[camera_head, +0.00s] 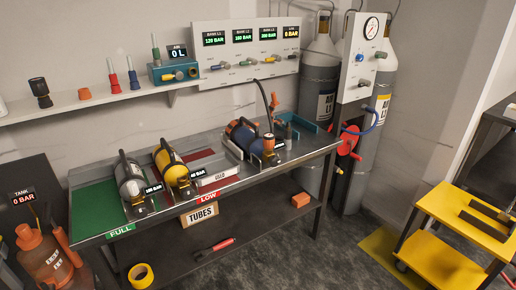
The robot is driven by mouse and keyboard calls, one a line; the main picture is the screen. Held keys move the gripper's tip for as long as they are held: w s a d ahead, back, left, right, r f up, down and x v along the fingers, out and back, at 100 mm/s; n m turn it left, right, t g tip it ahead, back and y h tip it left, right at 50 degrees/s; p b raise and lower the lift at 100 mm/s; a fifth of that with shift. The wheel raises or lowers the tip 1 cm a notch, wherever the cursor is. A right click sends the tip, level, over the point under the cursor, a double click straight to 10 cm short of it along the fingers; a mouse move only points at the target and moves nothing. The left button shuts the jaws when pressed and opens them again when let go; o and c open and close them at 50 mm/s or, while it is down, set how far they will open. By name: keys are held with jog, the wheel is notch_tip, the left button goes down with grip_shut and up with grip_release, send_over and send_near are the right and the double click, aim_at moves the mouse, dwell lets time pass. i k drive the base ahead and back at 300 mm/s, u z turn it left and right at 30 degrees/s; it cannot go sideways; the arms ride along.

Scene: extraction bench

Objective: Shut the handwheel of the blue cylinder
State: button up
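The blue cylinder (242,133) lies in a metal cradle at the right part of the bench, with a black carry handle on top. An orange knob-like part (268,143) stands at its near right end; it may be the handwheel, but its turn position is too small to tell. A small display, too small to read, sits beside that end. A black hose (265,92) with an orange fitting (273,104) rises just behind the cylinder. Whether the fitting touches the cylinder I cannot tell. My gripper is not in view.
A silver cylinder (128,178) and yellow cylinder (172,167) lie on the bench's left half. A gauge panel (245,48) hangs above. Tall grey cylinders (321,65) and red parts (348,140) stand right of the bench. A yellow cart (450,207) is at right; dark floor lies between.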

aim_at(274, 161)
jog(key=z, duration=0.2)
jog(key=k, duration=0.55)
jog(key=u, duration=1.2)
jog(key=i, duration=0.85)
jog(key=u, duration=0.1)
